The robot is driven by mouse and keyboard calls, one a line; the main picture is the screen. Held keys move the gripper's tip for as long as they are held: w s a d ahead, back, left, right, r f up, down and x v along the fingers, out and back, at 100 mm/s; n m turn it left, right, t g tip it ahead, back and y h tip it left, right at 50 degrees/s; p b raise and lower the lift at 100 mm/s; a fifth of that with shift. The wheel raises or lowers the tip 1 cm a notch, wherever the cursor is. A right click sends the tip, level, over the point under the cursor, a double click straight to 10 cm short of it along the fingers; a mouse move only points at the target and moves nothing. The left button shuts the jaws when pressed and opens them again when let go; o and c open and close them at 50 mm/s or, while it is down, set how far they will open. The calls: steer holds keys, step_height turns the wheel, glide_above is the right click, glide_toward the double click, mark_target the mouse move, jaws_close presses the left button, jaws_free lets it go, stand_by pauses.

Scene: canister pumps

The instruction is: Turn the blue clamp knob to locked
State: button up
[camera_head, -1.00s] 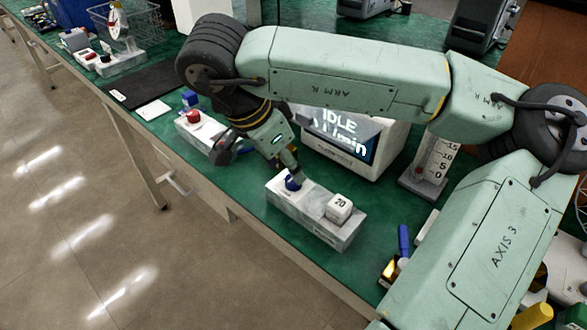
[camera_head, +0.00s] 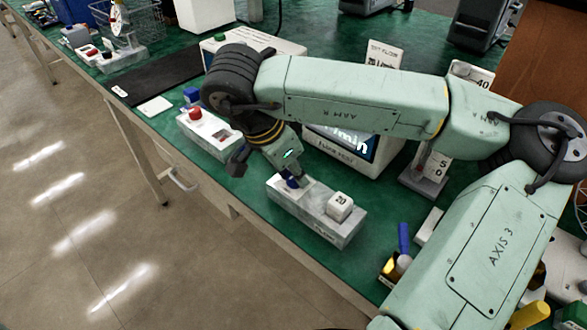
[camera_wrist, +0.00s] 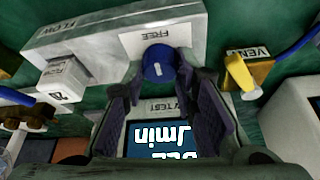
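The blue clamp knob (camera_wrist: 158,63) is on a pale block (camera_head: 282,193), by a white label reading FREE (camera_wrist: 158,38) in the wrist view. In the head view, the knob (camera_head: 293,182) is partly hidden by my gripper (camera_head: 301,182), which reaches down over it. In the wrist view, the two dark fingers of my gripper (camera_wrist: 160,78) stand on either side of the knob, with the fingertips close to its sides. Whether they touch it cannot be told.
A white cube dial marked 20 (camera_head: 339,206) is on the same block's right end. A display unit (camera_head: 345,145) stands close behind. A red-buttoned block (camera_head: 205,130) is to the left. A yellow lever (camera_wrist: 241,74) by a VENT label is right of the knob in the wrist view.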

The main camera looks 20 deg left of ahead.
jaws_close()
steer(key=shift+f+m+b, duration=0.3)
steer(key=shift+m+b, duration=0.4)
steer(key=shift+b, duration=0.4)
steer(key=shift+m+g+h+b, duration=0.3)
steer(key=shift+m+h+b, duration=0.1)
steer(key=shift+m+b, duration=0.15)
steer(key=shift+r+m+g+b, duration=0.3)
steer(key=shift+m+g+b, duration=0.1)
steer(key=shift+m, duration=0.65)
steer(key=shift+h, duration=0.3)
steer(key=o, duration=0.6)
jaws_free()
